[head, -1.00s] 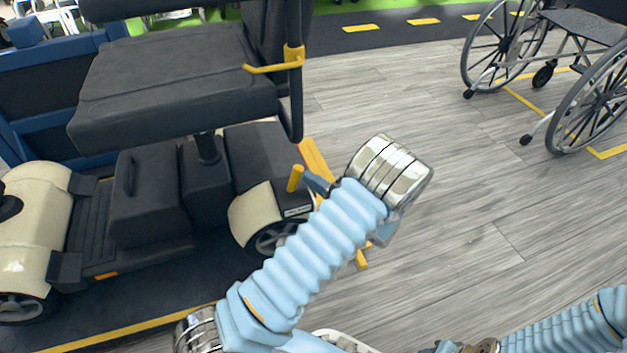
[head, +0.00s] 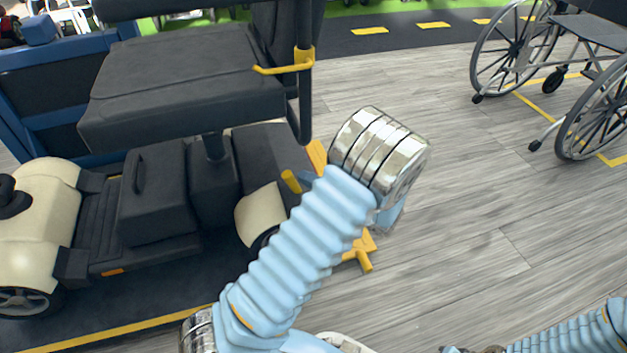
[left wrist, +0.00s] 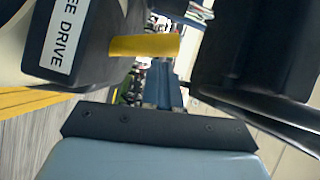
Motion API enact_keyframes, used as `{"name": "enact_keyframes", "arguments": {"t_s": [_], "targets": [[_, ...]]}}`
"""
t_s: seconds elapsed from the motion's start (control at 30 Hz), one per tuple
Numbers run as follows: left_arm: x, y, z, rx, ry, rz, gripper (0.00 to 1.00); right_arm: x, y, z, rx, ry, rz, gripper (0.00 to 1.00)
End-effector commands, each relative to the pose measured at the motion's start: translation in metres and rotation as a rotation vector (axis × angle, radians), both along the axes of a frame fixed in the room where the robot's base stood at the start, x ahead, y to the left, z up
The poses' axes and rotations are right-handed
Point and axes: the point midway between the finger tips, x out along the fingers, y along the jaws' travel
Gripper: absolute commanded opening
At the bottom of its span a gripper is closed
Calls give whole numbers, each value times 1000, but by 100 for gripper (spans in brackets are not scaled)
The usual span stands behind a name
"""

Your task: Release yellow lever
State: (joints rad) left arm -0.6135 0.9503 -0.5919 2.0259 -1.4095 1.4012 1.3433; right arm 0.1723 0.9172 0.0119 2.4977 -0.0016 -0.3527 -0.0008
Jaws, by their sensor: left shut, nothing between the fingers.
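The short yellow lever (head: 291,182) stands at the rear of the cream-and-black scooter, beside the wheel cover, and leans to the left. In the left wrist view the yellow lever (left wrist: 145,45) sticks out sideways from a dark housing with a label ending in "EE DRIVE" (left wrist: 62,38). My left gripper (head: 308,180) is mostly hidden behind its own arm; a small blue-grey part shows close to the lever. In the left wrist view my narrow blue gripper (left wrist: 166,88) is shut and empty, just below the lever in the picture. Contact is unclear. My right gripper is out of view.
The scooter seat (head: 180,80) overhangs the lever, with a yellow handle (head: 285,68) on its post. Yellow bars (head: 360,250) lie low behind the scooter. A wheelchair (head: 580,60) stands at the upper right. The grey floor between is clear.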

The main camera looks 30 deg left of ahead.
Motion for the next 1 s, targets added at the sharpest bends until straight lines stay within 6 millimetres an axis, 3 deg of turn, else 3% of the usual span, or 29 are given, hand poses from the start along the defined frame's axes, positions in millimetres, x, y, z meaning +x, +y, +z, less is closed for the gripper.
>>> {"name": "enact_keyframes", "arguments": {"t_s": [1.0], "targets": [[-7, 6, 5, 4, 3, 4, 0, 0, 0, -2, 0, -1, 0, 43]]}}
